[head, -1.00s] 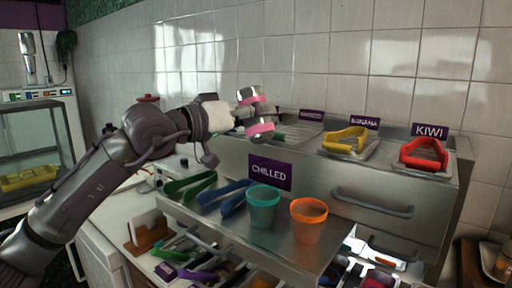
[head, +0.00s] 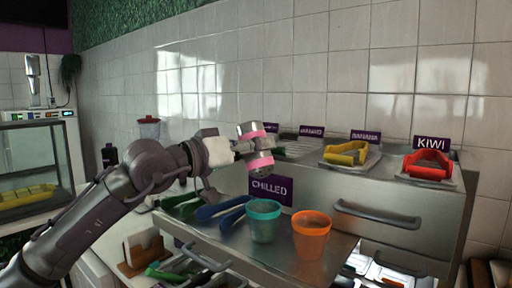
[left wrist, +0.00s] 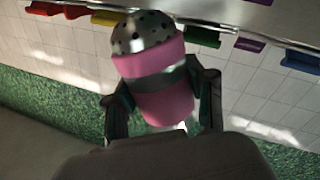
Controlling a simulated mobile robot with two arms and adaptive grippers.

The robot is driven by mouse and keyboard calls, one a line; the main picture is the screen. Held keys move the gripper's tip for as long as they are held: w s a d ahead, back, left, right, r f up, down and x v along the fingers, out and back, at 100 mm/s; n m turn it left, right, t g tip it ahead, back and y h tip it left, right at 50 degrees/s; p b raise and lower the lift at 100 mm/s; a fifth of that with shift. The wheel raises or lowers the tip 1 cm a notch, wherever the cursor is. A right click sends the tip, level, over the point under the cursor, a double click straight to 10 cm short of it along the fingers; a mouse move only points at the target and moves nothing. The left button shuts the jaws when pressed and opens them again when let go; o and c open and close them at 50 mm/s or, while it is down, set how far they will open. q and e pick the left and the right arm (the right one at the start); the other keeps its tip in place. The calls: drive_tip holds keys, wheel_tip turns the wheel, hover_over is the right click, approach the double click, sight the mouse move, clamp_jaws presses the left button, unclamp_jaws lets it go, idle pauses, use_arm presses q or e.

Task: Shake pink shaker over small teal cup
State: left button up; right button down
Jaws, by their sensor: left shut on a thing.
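My left gripper (head: 256,151) is shut around the middle of the pink shaker (head: 259,163), which also fills the centre of the left wrist view (left wrist: 164,99). The shaker has pink bands and a silver, perforated cap (left wrist: 141,33). The teal cup stands upright on the metal ledge. My right gripper is not in view.
An orange cup (head: 311,235) stands right beside the teal cup. Blue tongs (head: 222,211) lie to its left. A purple CHILLED sign (head: 271,189) stands behind the cups. Yellow tongs (head: 346,153) and red tongs (head: 428,165) lie on the upper steel counter.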

use_arm(q)
drive_tip(key=shift+r+p, duration=2.7)
drive_tip(key=shift+r, duration=1.35)
drive_tip(key=shift+f, duration=0.1)
wheel_tip(320, 180, down, 8)
drive_tip(key=b, duration=0.7)
drive_tip(key=shift+w+f, duration=0.1)
drive_tip(key=shift+f, duration=0.05)
drive_tip(key=shift+r, duration=0.2)
drive_tip(key=shift+r, duration=0.1)
